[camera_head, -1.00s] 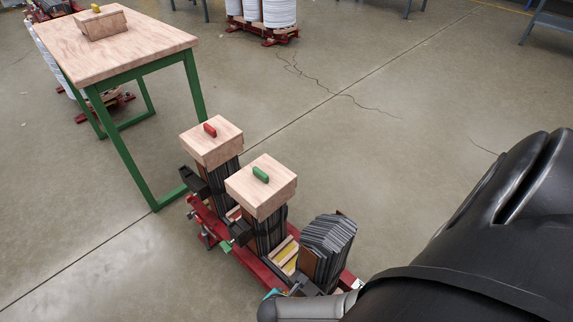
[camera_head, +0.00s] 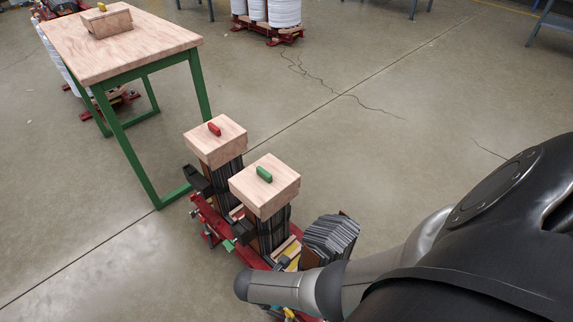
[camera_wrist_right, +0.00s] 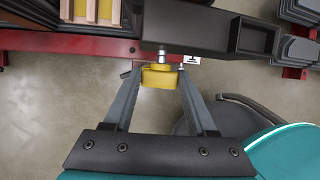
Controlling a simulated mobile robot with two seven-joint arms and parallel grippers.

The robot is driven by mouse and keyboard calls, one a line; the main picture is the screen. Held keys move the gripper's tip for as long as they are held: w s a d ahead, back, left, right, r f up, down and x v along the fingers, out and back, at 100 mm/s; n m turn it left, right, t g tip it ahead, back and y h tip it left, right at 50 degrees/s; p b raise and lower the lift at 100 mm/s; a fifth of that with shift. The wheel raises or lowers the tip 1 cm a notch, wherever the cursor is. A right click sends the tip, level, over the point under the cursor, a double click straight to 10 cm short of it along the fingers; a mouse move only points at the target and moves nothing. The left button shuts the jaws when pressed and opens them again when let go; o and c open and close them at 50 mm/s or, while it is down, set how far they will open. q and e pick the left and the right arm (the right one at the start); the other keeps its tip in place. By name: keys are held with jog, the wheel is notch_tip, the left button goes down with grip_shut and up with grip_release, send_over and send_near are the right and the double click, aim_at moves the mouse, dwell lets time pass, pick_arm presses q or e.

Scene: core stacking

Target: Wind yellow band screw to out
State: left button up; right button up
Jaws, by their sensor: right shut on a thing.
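The yellow band screw (camera_wrist_right: 160,77) shows in the right wrist view as a yellow knob on a short metal shaft at the red base. The two fingertips of my right gripper (camera_wrist_right: 160,84) stand at either side of the knob, shut on it. In the head view my right forearm hides the knob and the gripper. A fanned stack of dark sheets (camera_head: 331,236) leans beside the forearm, uncovered. A yellow strip (camera_head: 291,250) shows on the base near it. My left gripper is in neither view.
Two dark stacks stand on the red base, under wooden blocks with a red handle (camera_head: 214,129) and a green handle (camera_head: 264,174). A wooden table (camera_head: 150,50) at the upper left bears a block with a yellow handle (camera_head: 102,7).

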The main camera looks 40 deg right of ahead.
dwell(0.3)
jog(key=o, duration=1.4)
